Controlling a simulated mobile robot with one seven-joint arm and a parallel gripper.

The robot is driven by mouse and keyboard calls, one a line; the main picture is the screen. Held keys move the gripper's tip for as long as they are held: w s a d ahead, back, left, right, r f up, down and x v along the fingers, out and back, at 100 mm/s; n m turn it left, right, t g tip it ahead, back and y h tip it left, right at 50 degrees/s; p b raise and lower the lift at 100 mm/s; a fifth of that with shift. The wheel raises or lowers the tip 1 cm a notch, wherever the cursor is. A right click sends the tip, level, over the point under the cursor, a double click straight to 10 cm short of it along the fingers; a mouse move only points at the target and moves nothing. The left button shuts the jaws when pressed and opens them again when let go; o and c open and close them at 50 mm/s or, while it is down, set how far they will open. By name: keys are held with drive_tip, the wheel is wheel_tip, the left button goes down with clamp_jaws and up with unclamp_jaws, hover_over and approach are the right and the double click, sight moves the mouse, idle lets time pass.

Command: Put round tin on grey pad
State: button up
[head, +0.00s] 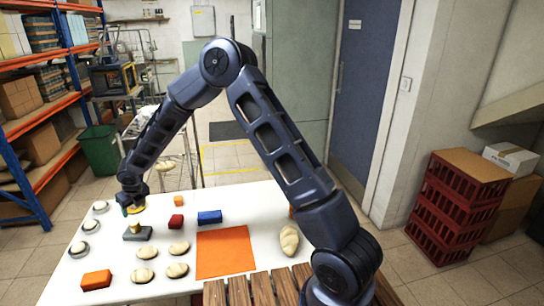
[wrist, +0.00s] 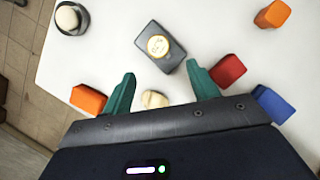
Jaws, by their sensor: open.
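The round tin (wrist: 158,46), small with a gold top, rests on the grey pad (wrist: 177,60), a dark slab on the white table. In the head view the tin (head: 134,226) shows small on the pad (head: 142,236), left of the table's middle. My gripper (wrist: 160,86) is open with its teal fingers apart and nothing held between them. In the wrist view the tin lies beyond the fingertips, apart from them. In the head view my gripper (head: 128,208) is above the far left part of the table.
Red (head: 176,221), blue (head: 209,217) and orange (head: 178,201) blocks lie right of the pad. An orange mat (head: 225,252) lies bare.

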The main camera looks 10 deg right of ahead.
drive_tip(key=w+d+r+m+t+h, duration=0.1)
drive_tip(key=w+d+r+m, duration=0.2)
drive_tip(key=d+r+m, duration=0.35)
drive_tip(key=w+d+r+m+h, duration=0.1)
drive_tip(key=w+d+r+m, duration=0.15)
drive_tip(key=d+r, duration=0.65)
drive_tip(key=s+d+r+m+h, duration=0.1)
drive_tip(key=d+r+m, duration=0.25)
drive_tip(key=d, duration=0.35)
drive_tip(key=s+d+r+m+t, duration=0.1)
drive_tip(key=s+d+r+m, duration=0.2)
drive_tip(key=d, duration=0.4)
drive_tip(key=d+r+m+h, duration=0.1)
drive_tip(key=d+r+m, duration=0.2)
drive_tip(key=d+m, duration=0.35)
drive_tip(key=s+d+r+m, duration=0.3)
drive_tip(key=s+d+m, duration=0.2)
drive_tip(key=d, duration=0.3)
drive_tip(key=s+d+r+m, duration=0.3)
drive_tip(key=s+d+m, duration=0.25)
drive_tip(key=d, duration=0.35)
drive_tip(key=s+d+m, duration=0.4)
drive_tip(key=s+m, duration=0.2)
drive_tip(key=s, duration=0.2)
drive_tip(key=s+d+m+y, duration=0.1)
drive_tip(key=s+d+m, duration=0.3)
drive_tip(key=s+m, duration=0.2)
drive_tip(key=shift+s+d+f+g, duration=0.25)
drive_tip(key=shift+s+f+g, duration=0.05)
drive_tip(key=shift+s, duration=0.7)
